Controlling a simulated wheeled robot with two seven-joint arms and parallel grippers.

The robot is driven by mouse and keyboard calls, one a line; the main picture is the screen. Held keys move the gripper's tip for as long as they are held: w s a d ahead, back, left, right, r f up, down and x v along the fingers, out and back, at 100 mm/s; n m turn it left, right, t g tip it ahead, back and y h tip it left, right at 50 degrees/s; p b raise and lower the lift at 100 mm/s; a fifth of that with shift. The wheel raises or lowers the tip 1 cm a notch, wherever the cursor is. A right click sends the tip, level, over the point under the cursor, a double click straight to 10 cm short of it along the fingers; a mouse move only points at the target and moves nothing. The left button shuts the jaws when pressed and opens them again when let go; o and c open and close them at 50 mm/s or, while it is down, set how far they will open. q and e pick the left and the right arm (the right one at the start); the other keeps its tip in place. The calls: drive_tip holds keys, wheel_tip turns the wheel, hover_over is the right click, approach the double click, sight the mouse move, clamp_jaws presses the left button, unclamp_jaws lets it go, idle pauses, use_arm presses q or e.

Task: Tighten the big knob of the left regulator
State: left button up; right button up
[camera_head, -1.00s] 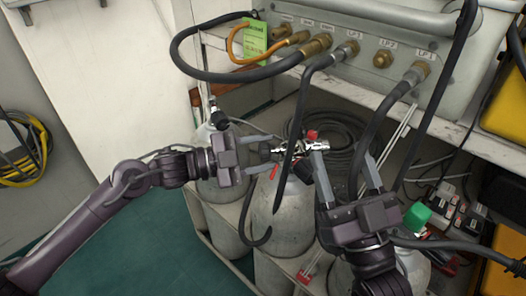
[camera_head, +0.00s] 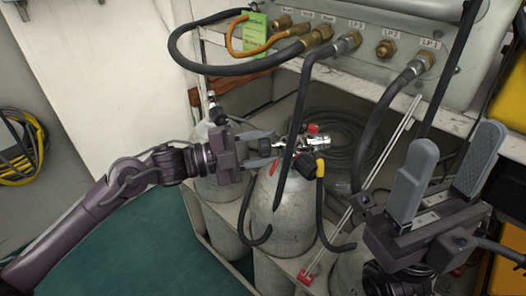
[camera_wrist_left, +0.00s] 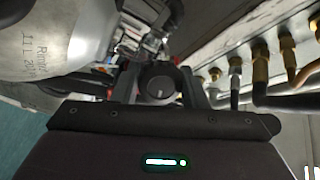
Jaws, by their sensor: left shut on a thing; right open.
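The regulator (camera_head: 312,143) is a silver fitting with a small red part on top, at the head of the middle grey cylinder (camera_head: 285,212). Its big knob (camera_head: 264,147) is dark and faces left. My left gripper (camera_head: 266,148) is shut on this knob, its two fingers on either side. In the left wrist view the round black knob (camera_wrist_left: 160,88) shows end-on between the fingers. My right gripper (camera_head: 447,165) is open and empty at the right, raised in front of the panel and apart from the regulator. The contact faces on the knob are partly hidden.
The grey air panel (camera_head: 400,45) with brass ports and hoses runs along the back. A dark hose (camera_head: 297,120) hangs in front of the regulator. A second cylinder (camera_head: 205,185) stands at left. Coiled hose (camera_head: 345,140) lies behind. Green floor is free at lower left.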

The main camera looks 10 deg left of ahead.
use_arm(q)
drive_tip(key=shift+f+m+h+b, duration=0.1)
drive_tip(key=shift+m+h+b, duration=0.2)
drive_tip(key=shift+m+b, duration=1.1)
drive_tip(key=shift+m, duration=0.4)
drive_tip(key=o, duration=1)
drive_tip(key=shift+p+v, duration=0.85)
drive_tip(key=shift+v, duration=3.1)
